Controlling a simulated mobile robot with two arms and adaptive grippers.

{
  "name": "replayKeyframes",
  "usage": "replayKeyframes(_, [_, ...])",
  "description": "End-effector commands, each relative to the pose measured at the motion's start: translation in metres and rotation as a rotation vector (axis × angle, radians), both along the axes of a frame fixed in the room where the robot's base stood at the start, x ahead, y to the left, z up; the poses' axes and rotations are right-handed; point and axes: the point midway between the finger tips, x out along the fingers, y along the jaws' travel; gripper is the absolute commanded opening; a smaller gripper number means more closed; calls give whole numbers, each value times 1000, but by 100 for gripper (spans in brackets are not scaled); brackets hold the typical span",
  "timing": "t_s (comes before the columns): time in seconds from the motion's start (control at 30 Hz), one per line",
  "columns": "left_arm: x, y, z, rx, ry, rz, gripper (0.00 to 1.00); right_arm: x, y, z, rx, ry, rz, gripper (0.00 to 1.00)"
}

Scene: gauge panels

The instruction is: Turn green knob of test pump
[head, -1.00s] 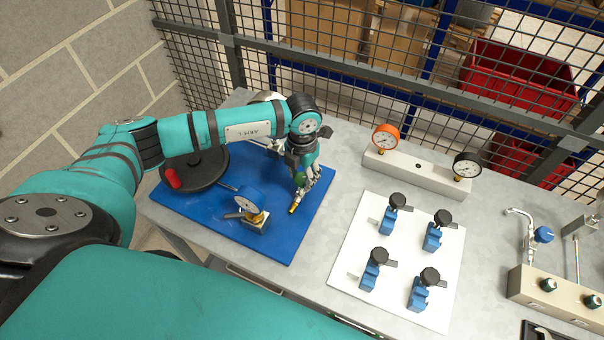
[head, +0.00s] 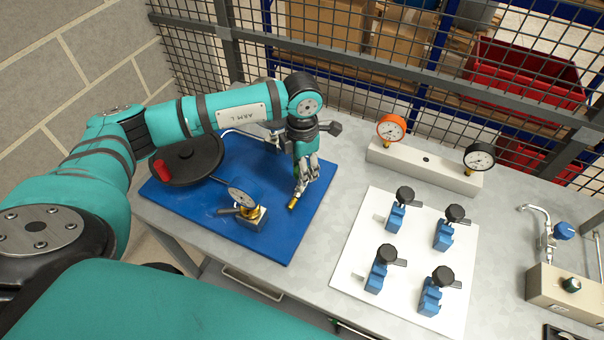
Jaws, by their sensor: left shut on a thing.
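The test pump stands on a blue board (head: 245,150) at the left end of the bench. My right gripper is not in view.
A white plate (head: 352,285) with several blue valves lies right of the board. Behind it, a grey block (head: 420,166) carries an orange gauge (head: 391,128) and a black gauge (head: 479,156). A beige manifold (head: 560,290) stands far right. A wire mesh fence (head: 370,70) closes the back.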

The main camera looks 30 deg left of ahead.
Motion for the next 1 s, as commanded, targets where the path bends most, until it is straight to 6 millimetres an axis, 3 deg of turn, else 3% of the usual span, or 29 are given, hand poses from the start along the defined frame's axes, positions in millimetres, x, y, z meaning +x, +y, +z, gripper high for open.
replayKeyframes(0.03, [1, 0, -3, 0, -4, -25, 7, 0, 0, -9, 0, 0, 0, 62])
replayKeyframes(0.3, [1, 0, -1, 0, -2, -123, 7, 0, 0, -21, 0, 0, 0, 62])
replayKeyframes(0.8, [1, 0, 1, 0, -2, -146, 7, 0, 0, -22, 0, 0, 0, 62])
replayKeyframes(0.83, [1, 0, 1, 0, -2, -146, 40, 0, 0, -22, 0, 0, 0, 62])
replayKeyframes(1.0, [1, 0, 1, 0, -1, -145, 62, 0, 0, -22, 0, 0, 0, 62])
